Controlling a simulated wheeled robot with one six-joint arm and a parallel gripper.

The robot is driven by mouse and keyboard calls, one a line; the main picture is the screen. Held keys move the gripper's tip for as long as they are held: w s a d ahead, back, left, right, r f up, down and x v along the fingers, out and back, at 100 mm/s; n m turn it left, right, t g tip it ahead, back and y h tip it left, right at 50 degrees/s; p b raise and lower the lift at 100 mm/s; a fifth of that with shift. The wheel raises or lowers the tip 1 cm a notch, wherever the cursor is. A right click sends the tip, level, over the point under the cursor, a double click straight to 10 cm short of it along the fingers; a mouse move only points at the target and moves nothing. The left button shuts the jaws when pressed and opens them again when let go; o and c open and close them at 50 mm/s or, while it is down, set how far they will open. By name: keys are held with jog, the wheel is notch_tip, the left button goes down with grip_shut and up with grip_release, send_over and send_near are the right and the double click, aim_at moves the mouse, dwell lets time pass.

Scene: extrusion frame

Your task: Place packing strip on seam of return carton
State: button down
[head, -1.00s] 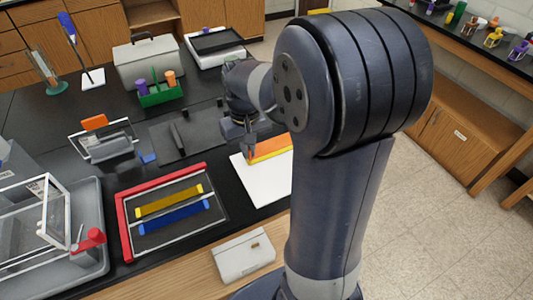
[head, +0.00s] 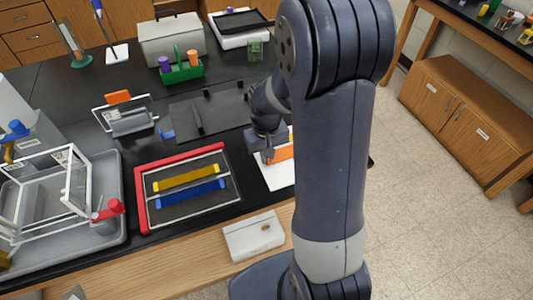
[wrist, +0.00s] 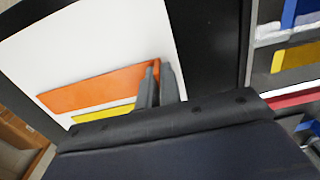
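An orange strip (head: 281,153) lies over the white sheet on the dark bench, and its length shows in the wrist view (wrist: 95,92). A yellow strip (wrist: 104,112) runs beside it. My gripper (head: 268,157) is low at the orange strip's left end. In the wrist view the two grey fingers (wrist: 158,85) stand close together at that end, with an orange tip between them. Whether they press on it is unclear. A white carton-like box (head: 253,236) with a brown spot on top sits on the wooden front edge. I cannot tell if it is the return carton.
A red-edged frame (head: 187,186) with yellow and blue bars lies left of the sheet. A grey tray (head: 70,250) holding white frames is at far left. A green caddy (head: 181,72) and grey case (head: 172,40) stand behind. My arm hides the bench's right part.

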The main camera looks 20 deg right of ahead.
jog(key=shift+f, duration=0.15)
jog(key=c, duration=1.6)
grip_release()
